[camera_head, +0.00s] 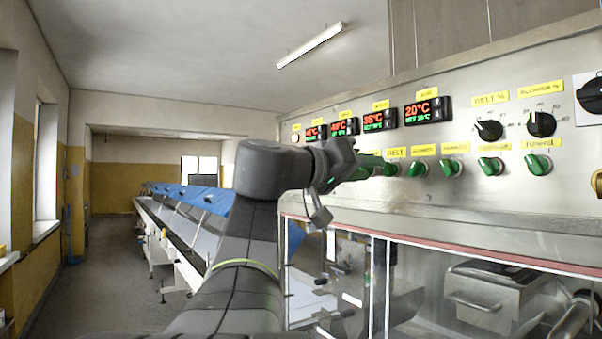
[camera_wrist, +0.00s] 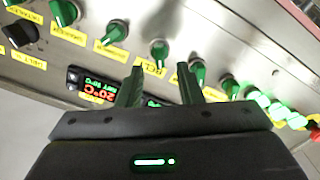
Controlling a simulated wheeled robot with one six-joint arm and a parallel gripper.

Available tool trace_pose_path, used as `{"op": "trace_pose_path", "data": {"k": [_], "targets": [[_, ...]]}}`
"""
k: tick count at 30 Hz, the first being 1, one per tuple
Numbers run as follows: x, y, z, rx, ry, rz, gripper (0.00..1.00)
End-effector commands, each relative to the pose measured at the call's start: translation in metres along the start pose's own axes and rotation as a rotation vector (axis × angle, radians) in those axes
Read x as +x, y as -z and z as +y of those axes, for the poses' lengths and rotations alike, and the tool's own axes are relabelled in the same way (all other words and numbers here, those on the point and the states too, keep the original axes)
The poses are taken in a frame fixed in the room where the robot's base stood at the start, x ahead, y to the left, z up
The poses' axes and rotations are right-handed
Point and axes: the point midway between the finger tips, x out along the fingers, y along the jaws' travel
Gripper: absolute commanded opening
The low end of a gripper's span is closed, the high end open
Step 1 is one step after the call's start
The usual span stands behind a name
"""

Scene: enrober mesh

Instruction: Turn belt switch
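The belt switch is a green rotary knob (camera_head: 391,169) under a yellow BELT label (camera_head: 396,153) on the steel control panel. In the wrist view, which is turned over, the knob (camera_wrist: 158,50) lies just beyond the gap between my fingertips, with its label (camera_wrist: 153,68) between the fingers. My gripper (camera_head: 376,163) reaches the panel from the left, just left of the knob in the head view. Its two green fingers (camera_wrist: 160,74) are apart with nothing between them. I see no contact with the knob.
Similar green knobs flank it, including one to the right (camera_head: 418,169) and a close neighbour (camera_wrist: 197,74) by the right finger. Red-green temperature displays (camera_head: 428,110) and black dials (camera_head: 541,124) sit above. A transparent guard (camera_head: 450,300) lies below. The left aisle is clear.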

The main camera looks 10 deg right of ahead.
Motion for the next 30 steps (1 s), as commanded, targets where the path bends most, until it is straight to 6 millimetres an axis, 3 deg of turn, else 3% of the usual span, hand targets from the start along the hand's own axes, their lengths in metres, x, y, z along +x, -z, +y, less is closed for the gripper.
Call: {"op": "trace_pose_path", "data": {"k": [6, 15, 21, 30], "targets": [[-0.038, -0.001, -0.001, 0.002, 0.004, 0.002, 0.33], [-0.079, 0.000, -0.001, 0.001, 0.002, 0.002, 0.33], [-0.091, 0.000, 0.000, 0.000, 0.001, 0.000, 0.33], [-0.093, 0.000, 0.000, 0.000, -0.001, -0.001, 0.33]]}}
